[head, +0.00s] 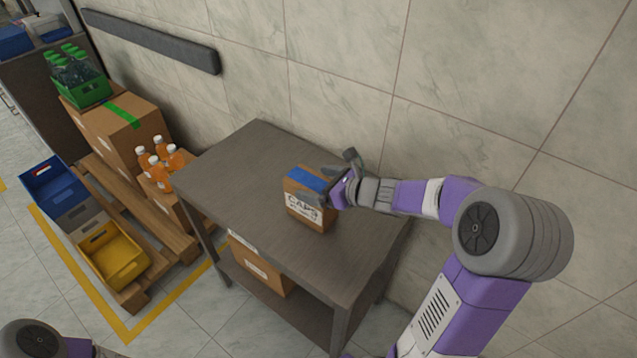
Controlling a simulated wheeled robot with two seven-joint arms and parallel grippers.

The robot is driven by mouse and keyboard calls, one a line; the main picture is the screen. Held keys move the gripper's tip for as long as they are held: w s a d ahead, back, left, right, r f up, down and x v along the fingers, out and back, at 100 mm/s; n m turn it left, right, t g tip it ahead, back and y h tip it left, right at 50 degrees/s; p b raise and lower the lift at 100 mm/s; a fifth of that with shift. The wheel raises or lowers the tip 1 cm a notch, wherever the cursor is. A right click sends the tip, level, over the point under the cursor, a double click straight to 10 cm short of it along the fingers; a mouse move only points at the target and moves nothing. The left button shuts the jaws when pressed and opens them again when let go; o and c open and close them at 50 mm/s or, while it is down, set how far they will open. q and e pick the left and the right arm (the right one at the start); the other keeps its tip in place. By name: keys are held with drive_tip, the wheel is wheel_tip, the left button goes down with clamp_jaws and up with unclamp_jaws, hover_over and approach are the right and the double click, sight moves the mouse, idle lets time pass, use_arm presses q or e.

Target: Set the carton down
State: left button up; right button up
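The carton (297,203) is a small brown box with blue tape on top and a white label reading "CAPS" on its front. It is upright at the middle of the grey table (240,160), and its bottom appears to be at the tabletop; a small gap cannot be ruled out. My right gripper (328,182) reaches in from the right with one finger across the front face and one at the back, shut on the carton. Its hand hides the carton's right side. My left gripper is out of view.
Another brown box (262,272) sits on the table's lower shelf. Left of the table, a pallet (150,220) holds cartons and orange bottles (160,165). The tiled wall is behind. The tabletop around the carton is clear.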

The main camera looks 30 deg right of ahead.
drive_tip(key=shift+r, duration=0.15)
drive_tip(key=p+v, duration=0.4)
drive_tip(key=v, duration=0.8)
